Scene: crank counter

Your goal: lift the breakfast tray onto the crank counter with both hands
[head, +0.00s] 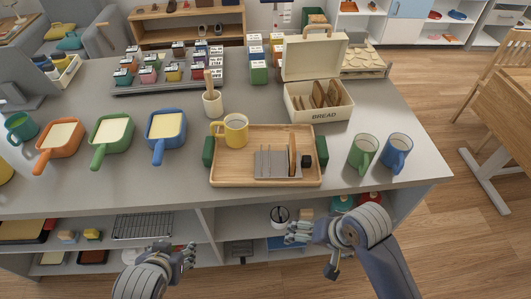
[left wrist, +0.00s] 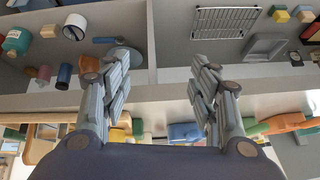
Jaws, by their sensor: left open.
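The wooden breakfast tray (head: 232,178) lies flat on the grey crank counter (head: 370,120), near its front edge. The tray has a green grip (head: 208,151) at its left end and another (head: 321,150) at its right end. On it are a yellow mug (head: 236,131), a grey toast rack (head: 268,164) with a brown slice, and a small black item (head: 307,161). My left gripper (head: 181,253) is open and empty, in front of and below the counter edge; its spread fingers (left wrist: 160,75) show in the left wrist view. My right gripper (head: 308,238) is in front of the counter, below the tray, touching nothing visible; its jaw opening is unclear.
A green mug (head: 361,153) and a blue mug (head: 397,150) stand right of the tray. A bread box (head: 318,105) and a utensil pot (head: 212,104) stand behind it. Several coloured pans, including a blue one (head: 165,130), stand to its left. Shelves (head: 205,222) lie under the counter.

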